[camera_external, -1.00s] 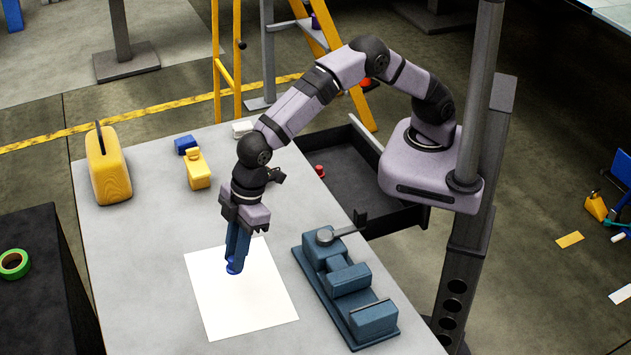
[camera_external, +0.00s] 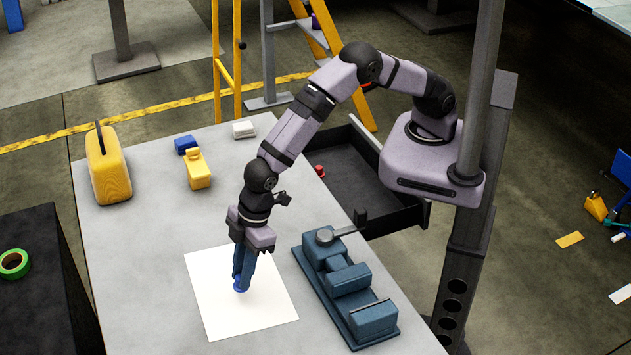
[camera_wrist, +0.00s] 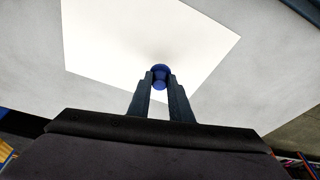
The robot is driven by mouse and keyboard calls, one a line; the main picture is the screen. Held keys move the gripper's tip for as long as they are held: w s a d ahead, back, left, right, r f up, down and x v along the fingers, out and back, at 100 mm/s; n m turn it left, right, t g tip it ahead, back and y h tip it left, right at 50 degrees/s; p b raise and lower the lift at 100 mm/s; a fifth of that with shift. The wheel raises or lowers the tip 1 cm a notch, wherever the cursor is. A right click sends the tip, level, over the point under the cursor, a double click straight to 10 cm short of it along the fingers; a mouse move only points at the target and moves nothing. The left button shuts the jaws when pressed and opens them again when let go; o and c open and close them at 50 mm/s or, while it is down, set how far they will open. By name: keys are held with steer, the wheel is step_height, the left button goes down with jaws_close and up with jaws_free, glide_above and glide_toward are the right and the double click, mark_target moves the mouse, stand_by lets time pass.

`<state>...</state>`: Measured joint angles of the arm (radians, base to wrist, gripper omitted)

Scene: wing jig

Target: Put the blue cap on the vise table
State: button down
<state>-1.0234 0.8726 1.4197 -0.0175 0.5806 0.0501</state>
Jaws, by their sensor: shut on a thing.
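The blue cap (camera_external: 240,287) is between the fingertips of my gripper (camera_external: 243,278), which is shut on it. It is over the white sheet on the table; I cannot tell whether it touches the sheet. In the wrist view the blue cap (camera_wrist: 160,73) shows round and dark blue at the ends of the two fingers (camera_wrist: 160,88). The blue-grey vise (camera_external: 345,285) lies on the table (camera_external: 140,235) to the right of the sheet, apart from my gripper.
The white sheet (camera_external: 215,310) lies flat around the gripper. A yellow toolbox (camera_external: 110,175), a yellow object (camera_external: 198,172), a small blue block (camera_external: 185,145) and a white block (camera_external: 243,130) stand farther back. An open dark drawer (camera_external: 345,180) holds a red piece (camera_external: 319,171).

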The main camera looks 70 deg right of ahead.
steer(key=shift+f+p, duration=0.65)
steer(key=shift+f, duration=1.25)
steer(key=shift+f, duration=0.15)
steer(key=c, duration=1.6)
jaws_free()
steer(key=shift+r, duration=0.35)
steer(key=shift+r, duration=0.35)
steer(key=b+v, duration=0.3)
steer(key=v, duration=0.8)
steer(key=shift+s+d, duration=0.1)
steer(key=shift+s, duration=0.05)
